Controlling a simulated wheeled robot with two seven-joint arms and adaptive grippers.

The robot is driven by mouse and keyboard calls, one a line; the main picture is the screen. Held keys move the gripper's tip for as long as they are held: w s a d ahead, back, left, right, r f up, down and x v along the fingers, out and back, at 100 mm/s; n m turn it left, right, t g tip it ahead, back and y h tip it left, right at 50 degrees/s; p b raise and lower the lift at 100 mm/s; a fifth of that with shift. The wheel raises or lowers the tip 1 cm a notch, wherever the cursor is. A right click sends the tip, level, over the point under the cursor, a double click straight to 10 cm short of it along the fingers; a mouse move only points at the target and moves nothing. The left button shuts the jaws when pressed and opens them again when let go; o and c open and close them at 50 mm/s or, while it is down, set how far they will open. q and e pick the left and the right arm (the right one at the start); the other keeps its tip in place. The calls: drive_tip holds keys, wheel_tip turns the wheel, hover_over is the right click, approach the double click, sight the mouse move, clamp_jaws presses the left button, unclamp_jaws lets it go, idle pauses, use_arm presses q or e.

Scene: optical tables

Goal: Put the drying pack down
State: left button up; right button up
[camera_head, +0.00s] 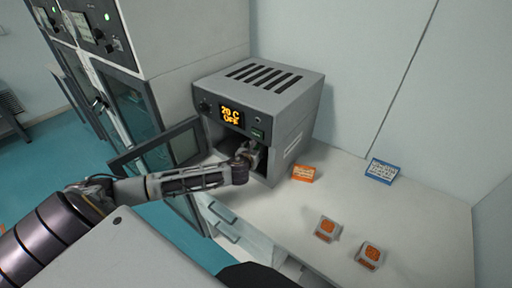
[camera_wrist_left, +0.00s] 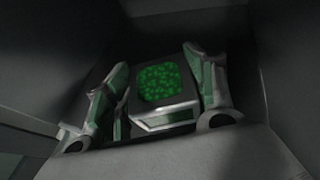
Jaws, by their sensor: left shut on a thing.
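My left gripper (camera_head: 249,153) reaches in through the open front of a grey oven-like box (camera_head: 288,117) on the white bench. In the left wrist view, my left gripper (camera_wrist_left: 165,100) is shut on a small pack with a green beaded top (camera_wrist_left: 160,83), one finger on each side of it. The pack is inside the dark chamber, close to its floor; I cannot tell whether it touches. In the head view the pack is hidden. Two similar packs with orange tops, the nearer-left one (camera_head: 327,229) and the right one (camera_head: 369,255), sit on the bench. My right gripper is not in view.
The box's door (camera_head: 157,148) stands open to the left, beside my forearm. An orange card (camera_head: 304,173) and a blue card (camera_head: 382,171) are on the bench (camera_head: 420,215). Tall glass-fronted cabinets (camera_head: 128,98) stand at the left.

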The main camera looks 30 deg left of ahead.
sight(256, 147)
use_arm(q)
drive_tip(key=w, duration=0.1)
drive_tip(key=w+a, duration=0.1)
drive_tip(key=w, duration=0.1)
drive_tip(key=shift+f, duration=0.75)
drive_tip(key=o, duration=1.1)
drive_tip(key=shift+f, duration=0.1)
drive_tip(key=v, duration=1.2)
